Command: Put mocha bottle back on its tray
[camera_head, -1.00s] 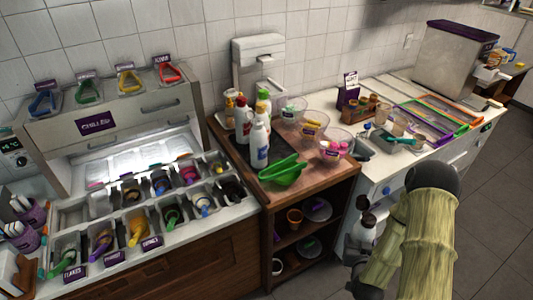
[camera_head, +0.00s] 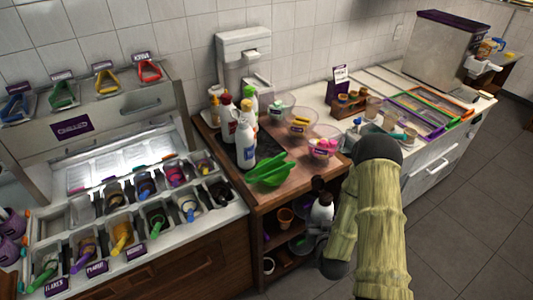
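My gripper (camera_head: 322,232), partly hidden by my arm, is at the lower middle. It appears shut around a white bottle with a dark brown cap (camera_head: 322,208), likely the mocha bottle; its label cannot be read. The bottle is roughly upright, in front of the right side of the wooden cart and below its top. The dark tray (camera_head: 227,148) lies on the left of the cart top. Several bottles stand on it, including a white one (camera_head: 246,145) in front and a red-and-white one (camera_head: 228,117) behind. The fingertips are hard to see.
The toppings counter (camera_head: 225,215) is at left, the white counter (camera_head: 440,150) at right. Open floor (camera_head: 470,220) is at lower right.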

